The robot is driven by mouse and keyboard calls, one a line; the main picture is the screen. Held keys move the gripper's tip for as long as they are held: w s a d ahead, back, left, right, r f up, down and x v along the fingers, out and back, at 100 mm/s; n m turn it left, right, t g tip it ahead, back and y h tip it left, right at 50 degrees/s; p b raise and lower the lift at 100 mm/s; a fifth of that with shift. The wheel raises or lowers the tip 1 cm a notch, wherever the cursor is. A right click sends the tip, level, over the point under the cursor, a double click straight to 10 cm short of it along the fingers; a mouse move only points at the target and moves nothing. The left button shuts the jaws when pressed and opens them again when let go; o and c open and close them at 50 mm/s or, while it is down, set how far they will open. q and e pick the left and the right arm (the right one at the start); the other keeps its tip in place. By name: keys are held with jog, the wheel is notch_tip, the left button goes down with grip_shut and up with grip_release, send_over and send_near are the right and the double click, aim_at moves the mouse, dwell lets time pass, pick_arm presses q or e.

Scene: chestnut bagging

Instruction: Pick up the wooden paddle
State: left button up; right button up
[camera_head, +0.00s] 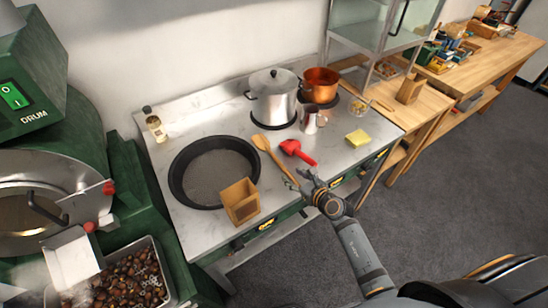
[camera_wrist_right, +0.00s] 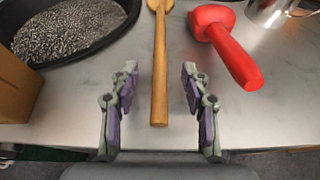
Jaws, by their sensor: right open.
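The wooden paddle (camera_head: 270,153) lies on the grey counter between the black pan and the red scoop, its handle toward the front edge. In the right wrist view its handle (camera_wrist_right: 159,75) runs down the middle, its end near the gap between the fingers. My right gripper (camera_head: 307,180) is at the counter's front edge, close to the handle end. In the right wrist view (camera_wrist_right: 157,88) its fingers are open, one on each side of the handle's line, with nothing gripped. My left gripper is not in view.
The red scoop (camera_head: 297,151) lies right of the paddle. The black pan (camera_head: 183,188) and a wooden box (camera_head: 240,201) are to the left. A steel pot (camera_head: 272,97), copper pot (camera_head: 320,85) and metal jug (camera_head: 309,119) stand behind. A yellow sponge (camera_head: 358,138) lies right.

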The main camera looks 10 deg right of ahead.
aim_at(287, 171)
jog(key=x, duration=0.4)
jog(key=shift+w, duration=0.25)
jog(key=shift+s+r, duration=0.1)
jog(key=shift+s, duration=0.1)
jog(key=shift+c, duration=1.4)
grip_shut()
